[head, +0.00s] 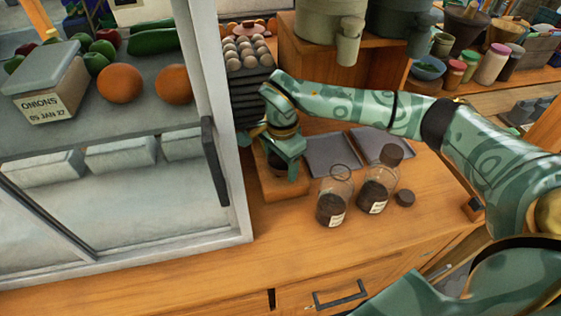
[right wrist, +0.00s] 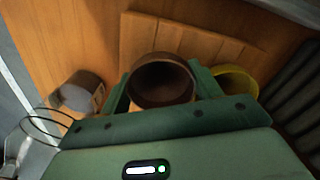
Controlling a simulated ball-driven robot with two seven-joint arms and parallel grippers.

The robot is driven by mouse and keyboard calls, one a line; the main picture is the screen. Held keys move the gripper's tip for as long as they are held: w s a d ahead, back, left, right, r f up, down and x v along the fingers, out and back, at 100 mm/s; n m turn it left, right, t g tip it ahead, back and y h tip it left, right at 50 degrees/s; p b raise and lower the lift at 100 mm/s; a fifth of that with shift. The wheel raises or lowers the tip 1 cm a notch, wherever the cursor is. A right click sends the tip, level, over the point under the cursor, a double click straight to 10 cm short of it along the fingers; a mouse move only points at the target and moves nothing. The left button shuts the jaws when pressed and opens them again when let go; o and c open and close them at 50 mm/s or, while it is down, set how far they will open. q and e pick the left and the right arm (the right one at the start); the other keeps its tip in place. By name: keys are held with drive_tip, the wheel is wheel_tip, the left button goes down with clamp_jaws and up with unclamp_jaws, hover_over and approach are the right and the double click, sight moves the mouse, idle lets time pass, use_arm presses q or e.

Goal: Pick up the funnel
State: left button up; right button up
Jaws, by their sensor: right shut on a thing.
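My right gripper (head: 284,168) points down over a small wooden stand (head: 290,190) beside the fridge door. In the right wrist view, my right gripper (right wrist: 160,95) is shut on a dark brown, round, open-mouthed piece (right wrist: 160,72), which appears to be the funnel. Its rim faces the wrist camera, and its lower part is hidden. In the head view the gripper mostly covers it; whether it touches the stand cannot be told. My left gripper is not in view.
Two glass jars (head: 332,207) (head: 374,194) with dark contents stand right of the gripper. Grey trays (head: 332,153) lie behind them. A yellow-rimmed round thing (right wrist: 238,80) sits close beside the gripper. The fridge door (head: 215,110) and stacked egg trays (head: 249,92) hem in the left and back.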

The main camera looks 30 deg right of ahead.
wheel_tip(320, 180, up, 7)
drive_tip(key=shift+d+f+p, duration=0.1)
drive_tip(key=shift+d+p, duration=0.05)
drive_tip(key=shift+p, duration=0.8)
drive_tip(key=s+a+p, duration=0.2)
drive_tip(key=s+a, duration=0.1)
drive_tip(key=s, duration=1.4)
use_arm(q)
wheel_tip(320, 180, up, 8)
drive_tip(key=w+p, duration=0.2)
drive_tip(key=p, duration=0.2)
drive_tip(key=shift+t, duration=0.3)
use_arm(e)
drive_tip(key=r, duration=0.4)
drive_tip(key=shift+s+d+r, duration=0.15)
drive_tip(key=shift+s+r, duration=0.2)
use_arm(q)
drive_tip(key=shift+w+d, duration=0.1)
